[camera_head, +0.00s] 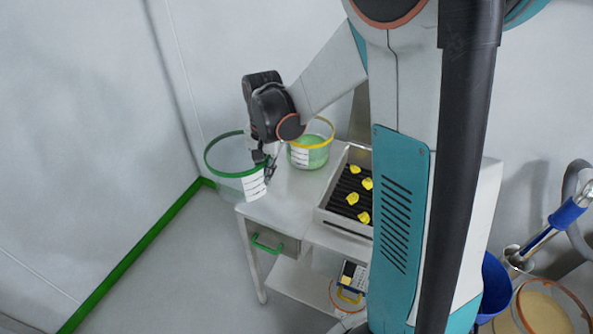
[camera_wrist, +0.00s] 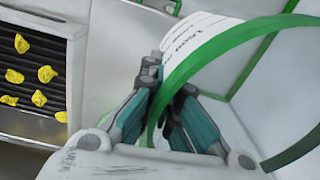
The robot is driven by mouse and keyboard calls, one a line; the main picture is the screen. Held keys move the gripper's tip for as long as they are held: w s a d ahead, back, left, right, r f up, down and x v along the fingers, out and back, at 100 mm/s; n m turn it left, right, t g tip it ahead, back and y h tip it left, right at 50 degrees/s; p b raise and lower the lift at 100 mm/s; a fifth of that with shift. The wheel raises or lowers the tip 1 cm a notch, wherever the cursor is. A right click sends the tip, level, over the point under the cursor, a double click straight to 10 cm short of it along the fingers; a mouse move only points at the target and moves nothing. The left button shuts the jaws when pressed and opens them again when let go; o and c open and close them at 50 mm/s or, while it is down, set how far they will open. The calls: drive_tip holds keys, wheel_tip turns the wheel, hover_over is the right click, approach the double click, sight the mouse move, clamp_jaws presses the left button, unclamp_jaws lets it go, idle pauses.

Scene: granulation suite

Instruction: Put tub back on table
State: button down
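The tub (camera_head: 254,185) is clear, with a green rim and a white label. In the head view it is at the left end of the table (camera_head: 290,203), mostly out past the table's edge and apparently held in the air. My gripper (camera_head: 268,169) is at the tub's right side. In the wrist view my gripper (camera_wrist: 168,88) has its fingers closed in on the wall of the tub (camera_wrist: 192,62), just by the label. The tub looks empty, and the fingertips are partly hidden by the tub's rim and label.
A second tub (camera_head: 309,152) with a yellow rim and green contents stands on the table behind my gripper. A tray (camera_head: 330,212) with a dark ribbed bed and several yellow lumps sits to its right. A scale-like device (camera_head: 352,275) is on the lower shelf. Bare tabletop lies left of the tray.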

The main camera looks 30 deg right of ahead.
drive_tip(key=s+d+r+m+p, duration=0.1)
drive_tip(key=d+r+m, duration=0.2)
drive_tip(key=r+m, duration=0.25)
drive_tip(key=s+d+r+m, duration=0.2)
drive_tip(key=d+r+m, duration=0.15)
drive_tip(key=m, duration=0.35)
drive_tip(key=shift+n, duration=0.25)
drive_tip(key=f+b, duration=0.2)
drive_tip(key=f, duration=0.4)
drive_tip(key=f+b, duration=0.2)
drive_tip(key=f, duration=0.4)
drive_tip(key=a+f+b, duration=0.1)
drive_tip(key=f+b, duration=0.1)
drive_tip(key=f, duration=0.5)
drive_tip(key=shift+w, duration=0.1)
drive_tip(key=shift+b, duration=0.3)
drive_tip(key=shift+f, duration=0.15)
drive_tip(key=c, duration=1.8)
unclamp_jaws()
drive_tip(key=shift+r, duration=0.25)
wheel_tip(320, 180, up, 12)
drive_tip(key=p, duration=0.4)
drive_tip(key=shift+s, duration=0.35)
